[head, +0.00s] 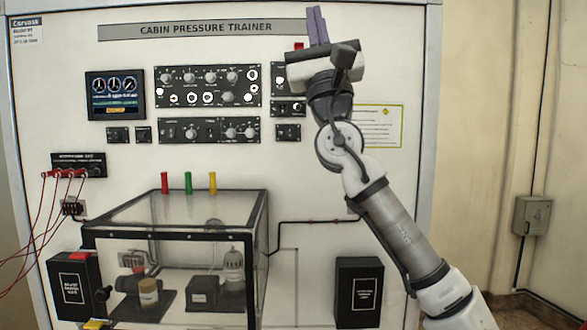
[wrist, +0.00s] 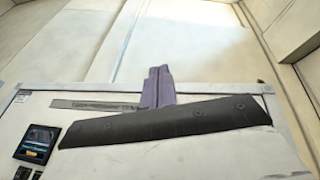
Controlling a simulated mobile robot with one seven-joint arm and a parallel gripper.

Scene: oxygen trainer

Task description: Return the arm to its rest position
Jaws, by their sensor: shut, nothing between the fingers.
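My gripper (head: 318,25) is at the upper middle of the head view, in front of the upper right part of the trainer panel (head: 310,180). Its purple fingers point up and are shut with nothing between them. In the wrist view the fingers (wrist: 157,88) stand together above the dark gripper body, against the wall and the panel's top edge. My arm rises from the lower right and covers part of the panel's right side, including part of a yellow-edged notice (head: 385,125).
A clear box with a black frame (head: 175,215) stands at the lower middle, with red, green and yellow posts behind its top. Red cables (head: 35,235) hang at the left. A display (head: 115,95) and knob panels (head: 208,86) are left of my gripper.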

